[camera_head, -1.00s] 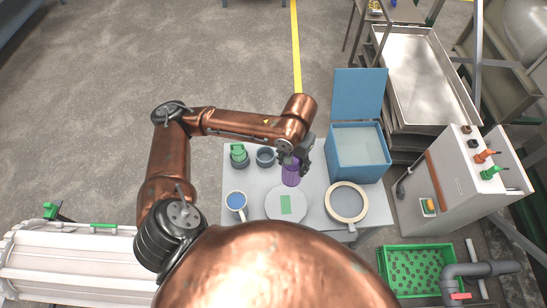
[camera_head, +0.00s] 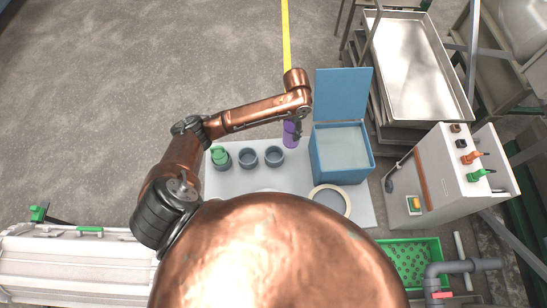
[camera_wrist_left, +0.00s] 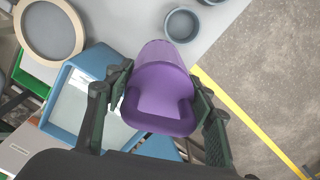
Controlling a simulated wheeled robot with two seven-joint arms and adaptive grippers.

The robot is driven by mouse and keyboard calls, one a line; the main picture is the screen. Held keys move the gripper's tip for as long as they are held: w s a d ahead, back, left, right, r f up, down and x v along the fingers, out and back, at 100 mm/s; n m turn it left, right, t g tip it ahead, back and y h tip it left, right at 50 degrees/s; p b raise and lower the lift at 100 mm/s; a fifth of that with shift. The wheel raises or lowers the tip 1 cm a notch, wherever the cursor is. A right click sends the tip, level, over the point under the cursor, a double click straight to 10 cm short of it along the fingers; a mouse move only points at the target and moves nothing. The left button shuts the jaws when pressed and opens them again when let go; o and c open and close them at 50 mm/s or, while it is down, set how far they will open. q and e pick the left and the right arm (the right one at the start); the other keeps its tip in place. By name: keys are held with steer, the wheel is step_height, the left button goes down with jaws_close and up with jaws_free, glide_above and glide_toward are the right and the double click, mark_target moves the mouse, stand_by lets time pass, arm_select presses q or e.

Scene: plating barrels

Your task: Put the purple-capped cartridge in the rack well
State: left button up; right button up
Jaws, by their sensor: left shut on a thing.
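The purple-capped cartridge (camera_head: 290,133) is held in my left gripper (camera_head: 297,118), to the right of the wells. In the wrist view the purple cartridge (camera_wrist_left: 160,88) sits between both fingers of the left gripper (camera_wrist_left: 155,100), which are shut on its sides. Three round grey-blue rack wells stand in a row on the light table. The left well (camera_head: 221,165) holds a green-capped cartridge (camera_head: 219,153). The middle well (camera_head: 249,158) and the right well (camera_head: 274,156) look empty. One empty well (camera_wrist_left: 182,24) shows beyond the cartridge in the wrist view. My right gripper is not in view.
A blue box (camera_head: 342,172) with its lid up stands close right of the held cartridge. A round cream-rimmed dish (camera_head: 342,194) lies in front of it. A control cabinet (camera_head: 440,185) stands further right. Bare table (camera_head: 225,185) shows left; my body hides its front.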

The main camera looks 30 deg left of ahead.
arm_select(q)
steer(key=s+a+f+m, duration=0.1)
steer(key=a+f+m, duration=0.1)
steer(key=f, duration=0.8)
steer(key=a+f+m, duration=0.2)
steer(key=a+f, duration=0.3)
steer(key=f, duration=0.6)
steer(key=shift+s+f+m+p, duration=0.15)
steer(key=shift+s+m+p, duration=0.15)
steer(key=shift+s+p, duration=0.1)
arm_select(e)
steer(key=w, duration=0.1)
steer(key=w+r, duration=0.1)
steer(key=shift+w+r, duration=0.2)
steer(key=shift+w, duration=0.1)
arm_select(q)
steer(key=shift+f, duration=0.1)
steer(key=o, duration=1.4)
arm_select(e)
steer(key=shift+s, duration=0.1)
